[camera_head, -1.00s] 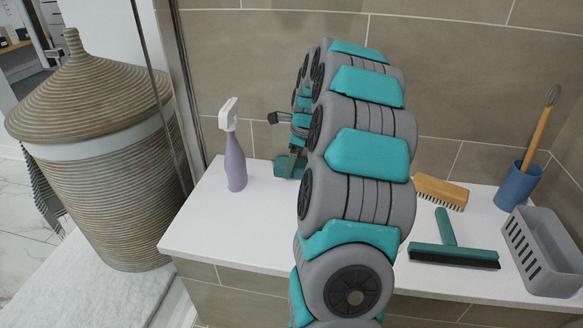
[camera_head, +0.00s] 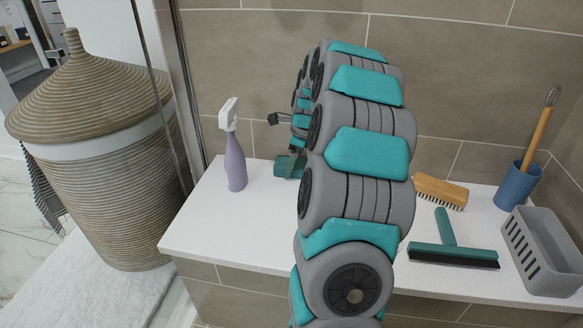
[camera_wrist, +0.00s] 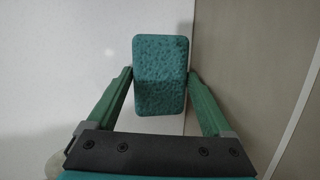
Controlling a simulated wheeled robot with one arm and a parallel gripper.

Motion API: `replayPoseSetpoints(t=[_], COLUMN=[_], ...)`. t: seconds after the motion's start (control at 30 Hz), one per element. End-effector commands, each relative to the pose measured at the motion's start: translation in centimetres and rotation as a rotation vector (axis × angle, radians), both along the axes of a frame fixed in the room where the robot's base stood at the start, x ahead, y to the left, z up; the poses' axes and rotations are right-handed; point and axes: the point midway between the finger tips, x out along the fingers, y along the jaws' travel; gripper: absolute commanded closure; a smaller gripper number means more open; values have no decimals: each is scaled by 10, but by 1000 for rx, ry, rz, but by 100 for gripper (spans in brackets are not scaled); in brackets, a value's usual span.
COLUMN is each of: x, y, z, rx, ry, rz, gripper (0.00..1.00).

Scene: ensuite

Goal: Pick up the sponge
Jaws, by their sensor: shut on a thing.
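The sponge (camera_wrist: 160,75) is a teal-green block with rounded corners. In the wrist view it sits between the two green fingers of my gripper (camera_wrist: 160,84), which touch its left and right sides. My gripper is shut on it. In the head view the sponge (camera_head: 288,167) shows in part at the back of the white ledge, left of my arm. My arm hides the rest of it and most of the gripper. I cannot tell whether the sponge touches the ledge.
On the white ledge (camera_head: 225,235), a purple spray bottle (camera_head: 236,165) stands left of the sponge. A wooden brush (camera_head: 441,190), a squeegee (camera_head: 453,254), a blue cup (camera_head: 518,187) with a wooden-handled tool and a grey basket (camera_head: 540,255) are at the right. A tiled wall rises behind.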

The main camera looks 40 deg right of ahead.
Motion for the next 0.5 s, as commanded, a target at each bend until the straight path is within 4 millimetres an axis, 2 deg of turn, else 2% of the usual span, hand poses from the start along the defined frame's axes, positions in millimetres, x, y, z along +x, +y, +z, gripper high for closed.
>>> replayPoseSetpoints(t=[0.03,0.1,0.37,0.5], x=[0,0,0,0], y=[0,0,0,0], z=[0,0,2,13], rx=[0,0,0,-1], ry=[0,0,-1,-1], rz=[0,0,1,1], gripper=[68,76,77,77])
